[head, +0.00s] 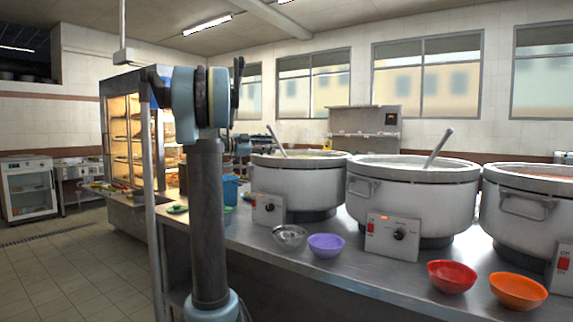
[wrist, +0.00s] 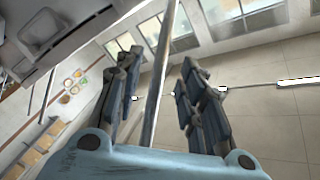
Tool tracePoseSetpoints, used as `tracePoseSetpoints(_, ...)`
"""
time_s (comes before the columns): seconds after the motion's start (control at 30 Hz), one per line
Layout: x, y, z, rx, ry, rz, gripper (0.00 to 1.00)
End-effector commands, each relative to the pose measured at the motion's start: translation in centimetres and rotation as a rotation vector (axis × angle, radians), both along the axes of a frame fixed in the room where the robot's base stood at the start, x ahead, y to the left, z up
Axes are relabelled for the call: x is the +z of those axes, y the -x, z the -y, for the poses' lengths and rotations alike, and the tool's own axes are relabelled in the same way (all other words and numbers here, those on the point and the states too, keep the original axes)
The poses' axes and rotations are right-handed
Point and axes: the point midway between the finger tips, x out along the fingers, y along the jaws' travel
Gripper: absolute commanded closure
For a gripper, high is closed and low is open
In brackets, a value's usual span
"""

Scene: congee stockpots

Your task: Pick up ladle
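A ladle handle (head: 438,147) slants up to the right out of the middle stockpot (head: 410,192). Another thin handle (head: 277,140) leans left out of the left stockpot (head: 297,184). The bowls of both ladles are hidden inside the pots. My gripper (wrist: 157,65) shows in the wrist view with its two dark fingers spread apart. A long grey bar runs across the gap between them, and I cannot tell how near it is. In the head view my arm stands upright left of the pots, apart from both handles.
A third pot (head: 530,205) stands at the right edge. Along the counter's (head: 335,268) front are a metal bowl (head: 290,236), a purple bowl (head: 326,245), a red bowl (head: 451,276) and an orange bowl (head: 518,291). A lit food cabinet (head: 118,140) stands left; open floor lies before it.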

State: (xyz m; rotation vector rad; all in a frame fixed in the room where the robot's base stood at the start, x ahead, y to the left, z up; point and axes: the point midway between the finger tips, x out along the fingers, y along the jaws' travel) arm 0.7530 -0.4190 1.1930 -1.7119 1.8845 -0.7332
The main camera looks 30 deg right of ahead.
Motion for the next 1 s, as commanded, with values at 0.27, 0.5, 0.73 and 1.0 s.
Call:
tracePoseSetpoints(0.27,0.1,0.6,3.7,-0.003,0.000,0.000,0.64)
tracePoseSetpoints(0.5,0.1,0.6,4.5,0.000,0.000,0.000,0.64)
tracePoseSetpoints(0.73,0.1,0.6,4.5,0.000,0.000,0.000,0.98)
tracePoseSetpoints(1.0,0.1,0.6,4.4,0.000,0.000,0.000,1.00)
